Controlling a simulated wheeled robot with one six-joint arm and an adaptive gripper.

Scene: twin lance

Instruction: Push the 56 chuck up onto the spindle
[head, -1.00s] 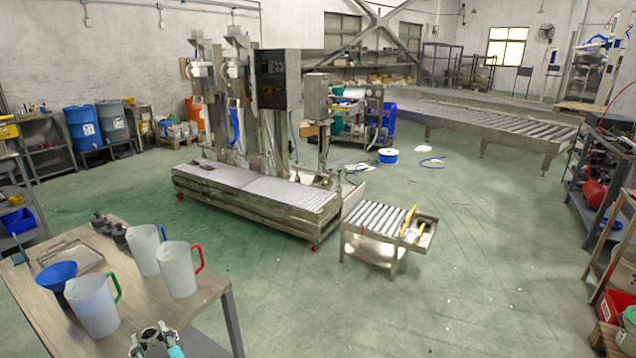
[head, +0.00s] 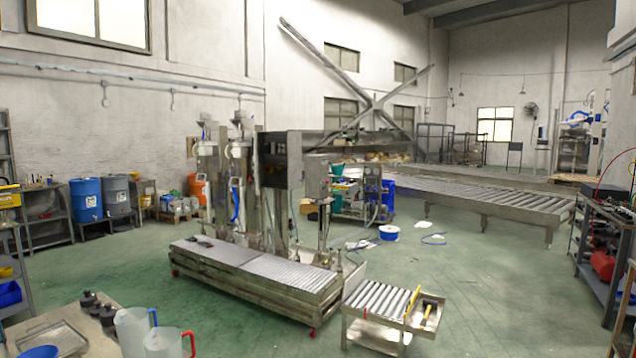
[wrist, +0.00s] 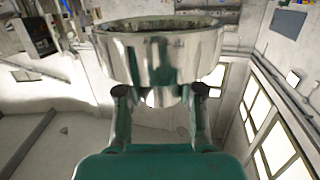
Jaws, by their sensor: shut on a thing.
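In the wrist view a shiny, round, open-topped metal chuck (wrist: 160,58) fills the upper middle. My gripper (wrist: 160,93) is shut on it, with one finger against each side of its lower part. No size mark is readable on it. My gripper is out of the head view. The twin-lance machine (head: 283,160) stands mid-floor in the head view, with two upright lance columns (head: 240,165) at its left. I cannot make out the spindle in either view.
A table at the lower left carries small dark fittings (head: 90,299) and white jugs (head: 133,330). A low roller bed (head: 298,276) fronts the machine, and a small roller stand (head: 378,300) is to its right. Green floor is open in front.

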